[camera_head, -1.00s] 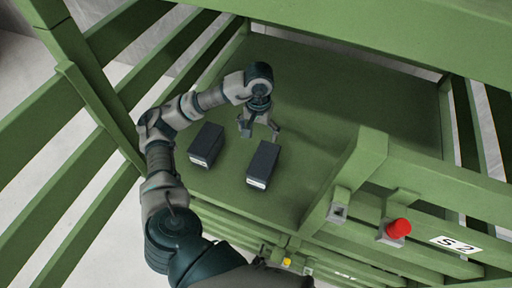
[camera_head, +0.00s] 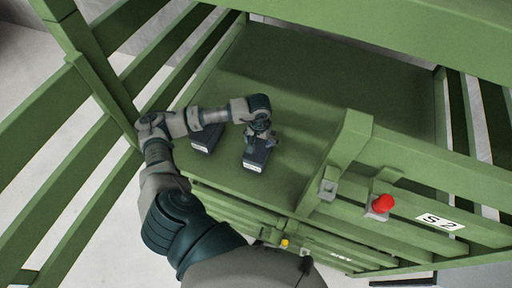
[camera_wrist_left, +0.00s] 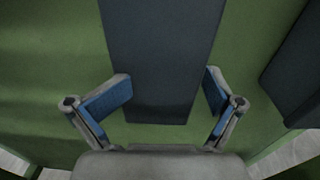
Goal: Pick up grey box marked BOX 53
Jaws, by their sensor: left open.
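Two dark grey boxes lie on the green shelf in the head view. The right box (camera_head: 257,157) is partly hidden under my left gripper (camera_head: 262,138), and the left box (camera_head: 207,137) is partly behind my arm. Each has a white label on its near end, too small to read, so I cannot tell which is BOX 53. In the left wrist view, the open fingers of my left gripper (camera_wrist_left: 165,100) stand on either side of the near end of one box (camera_wrist_left: 162,55), with gaps on both sides. My right gripper is not in view.
A second dark box (camera_wrist_left: 300,70) shows at the right edge of the left wrist view. Green slatted rails and posts (camera_head: 350,140) surround the shelf (camera_head: 320,80). A red knob (camera_head: 384,203) and an "S 2" label (camera_head: 440,221) sit at the right front. The shelf's back is clear.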

